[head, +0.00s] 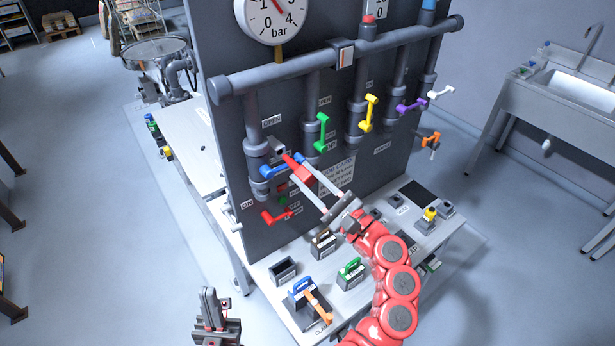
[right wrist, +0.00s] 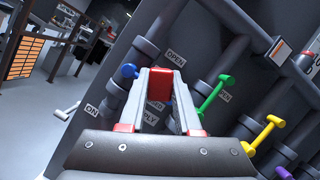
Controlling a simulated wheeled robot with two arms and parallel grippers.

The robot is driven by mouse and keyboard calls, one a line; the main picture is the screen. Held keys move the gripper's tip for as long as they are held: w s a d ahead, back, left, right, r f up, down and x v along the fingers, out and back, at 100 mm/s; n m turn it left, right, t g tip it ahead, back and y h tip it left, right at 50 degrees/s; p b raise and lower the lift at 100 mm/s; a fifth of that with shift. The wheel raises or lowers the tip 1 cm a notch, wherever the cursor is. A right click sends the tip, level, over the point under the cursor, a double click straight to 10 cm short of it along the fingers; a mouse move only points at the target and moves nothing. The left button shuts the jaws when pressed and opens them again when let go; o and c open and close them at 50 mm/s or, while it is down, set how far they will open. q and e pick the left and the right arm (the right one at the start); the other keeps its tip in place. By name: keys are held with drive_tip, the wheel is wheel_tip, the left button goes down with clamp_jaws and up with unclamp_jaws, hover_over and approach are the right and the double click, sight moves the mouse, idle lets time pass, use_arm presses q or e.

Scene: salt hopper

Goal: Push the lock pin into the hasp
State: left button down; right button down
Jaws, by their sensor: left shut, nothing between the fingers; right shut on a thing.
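My right gripper (head: 297,165) is shut on a red block (right wrist: 160,86), which looks like the lock pin. It holds the block in front of the blue valve handle (head: 271,172) on the leftmost pipe. A small grey fitting (head: 277,149), possibly the hasp, sits just beside the fingertips. The pin's far end is hidden, so I cannot tell whether it enters the hasp. In the right wrist view, the blue handle (right wrist: 129,71) shows to the left of the fingers. My left gripper (head: 210,298) is shut and empty, low in the head view, away from the panel.
Green (head: 322,132), yellow (head: 367,113) and purple (head: 410,105) handles stick out from the panel to the right. A red handle (head: 277,216) is below. The bench (head: 377,290) carries several lock-like pieces and an orange clamp (head: 318,305). A sink (head: 575,85) stands right.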

sight(297, 165)
drive_tip(key=shift+w+a+b, duration=0.2)
drive_tip(key=shift+w+a, duration=0.35)
drive_tip(key=shift+w, duration=0.2)
drive_tip(key=shift+w+a+b, duration=0.15)
drive_tip(key=shift+w+a, duration=0.4)
drive_tip(key=shift+w, duration=0.15)
idle(1.1)
drive_tip(key=shift+c, duration=0.2)
unclamp_jaws()
drive_tip(key=shift+s+d+f, duration=0.1)
idle(0.6)
drive_tip(key=shift+b+v, duration=0.4)
drive_tip(key=shift+v, duration=2.5)
